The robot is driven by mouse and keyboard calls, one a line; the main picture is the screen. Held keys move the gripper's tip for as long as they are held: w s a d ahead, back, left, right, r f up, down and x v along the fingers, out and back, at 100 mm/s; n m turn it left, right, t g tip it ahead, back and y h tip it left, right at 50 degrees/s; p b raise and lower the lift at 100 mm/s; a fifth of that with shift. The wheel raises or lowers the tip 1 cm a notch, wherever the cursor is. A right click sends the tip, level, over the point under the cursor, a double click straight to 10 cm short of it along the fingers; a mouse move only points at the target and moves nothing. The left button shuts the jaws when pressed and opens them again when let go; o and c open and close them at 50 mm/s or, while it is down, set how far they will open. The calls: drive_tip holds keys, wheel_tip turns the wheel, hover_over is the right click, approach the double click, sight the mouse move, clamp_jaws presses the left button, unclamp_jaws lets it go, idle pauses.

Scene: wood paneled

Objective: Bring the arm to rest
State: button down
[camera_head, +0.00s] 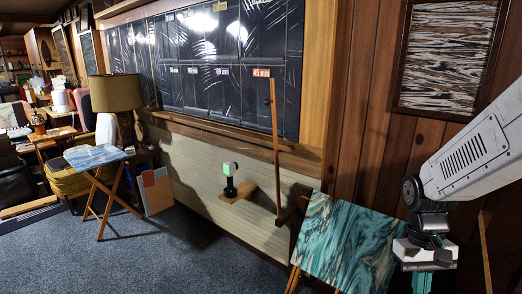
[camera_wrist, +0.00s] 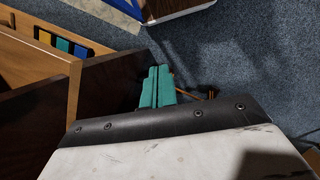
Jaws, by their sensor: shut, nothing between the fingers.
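My arm comes in from the right edge of the head view, a pale grey link sloping down to a dark wrist joint. My gripper (camera_head: 422,284) hangs below it at the lower right, beside a table with a teal marbled top (camera_head: 345,243). In the wrist view, the two teal fingers of my gripper (camera_wrist: 154,74) lie side by side, shut with nothing between them. The fingertips are partly cut off in the head view.
A small folding table (camera_head: 95,157) and a lamp (camera_head: 116,95) stand at the left. A wall shelf (camera_head: 236,195) holds a small black device with a green face (camera_head: 230,172). Blue carpet (camera_head: 180,255) is clear in the middle. Dark panels (camera_wrist: 105,85) lie close to my fingers.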

drive_tip(key=s+a+r+t, duration=0.2)
drive_tip(key=s+a+r, duration=0.1)
drive_tip(key=s+r, duration=0.3)
drive_tip(key=s+a+r+t, duration=0.2)
drive_tip(key=s+a+r, duration=0.1)
drive_tip(key=s+r, duration=0.3)
drive_tip(key=shift+s+a+r+n+t, duration=0.15)
drive_tip(key=shift+a+r+n+t, duration=0.2)
drive_tip(key=shift+r, duration=0.65)
drive_tip(key=shift+d, duration=0.1)
